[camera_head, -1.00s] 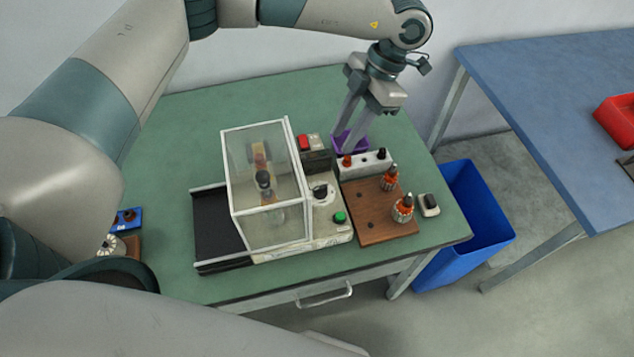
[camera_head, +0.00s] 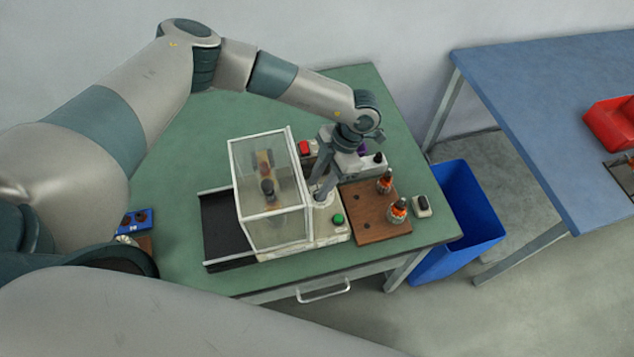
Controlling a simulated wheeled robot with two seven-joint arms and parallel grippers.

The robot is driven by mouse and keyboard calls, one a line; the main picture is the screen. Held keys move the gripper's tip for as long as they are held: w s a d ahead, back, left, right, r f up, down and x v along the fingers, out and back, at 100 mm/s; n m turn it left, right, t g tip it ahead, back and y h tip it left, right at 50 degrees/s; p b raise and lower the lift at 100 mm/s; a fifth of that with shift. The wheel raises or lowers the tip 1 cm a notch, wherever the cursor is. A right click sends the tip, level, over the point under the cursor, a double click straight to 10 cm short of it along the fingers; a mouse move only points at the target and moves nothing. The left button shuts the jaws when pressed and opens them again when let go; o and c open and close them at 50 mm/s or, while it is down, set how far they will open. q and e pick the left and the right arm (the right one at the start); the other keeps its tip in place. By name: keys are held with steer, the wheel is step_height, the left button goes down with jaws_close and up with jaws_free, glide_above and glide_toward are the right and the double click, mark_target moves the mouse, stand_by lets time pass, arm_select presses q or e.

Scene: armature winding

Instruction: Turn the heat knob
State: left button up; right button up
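The winding machine (camera_head: 327,226) stands on the green table, with a clear guard box (camera_head: 270,190) and a green button (camera_head: 338,219) on its panel. The heat knob is not clearly visible; a dark round knob showed on the panel earlier, where my fingers now are. My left gripper (camera_head: 319,192) points down with its fingertips at that spot, just right of the guard box. The fingers and hand cover the place, so I cannot tell whether they touch or hold the knob. My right gripper is out of view.
A red switch (camera_head: 303,148) sits behind the panel. A wooden board (camera_head: 375,222) with wound armatures (camera_head: 397,211) lies to the right, with a small switch box (camera_head: 421,207) beyond it. A blue bin (camera_head: 462,222) stands beside the table. The table's back left is clear.

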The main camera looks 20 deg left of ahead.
arm_select(q)
steer(key=shift+x, duration=1.1)
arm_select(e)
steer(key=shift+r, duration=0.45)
arm_select(q)
steer(key=shift+c, duration=0.2)
jaws_close()
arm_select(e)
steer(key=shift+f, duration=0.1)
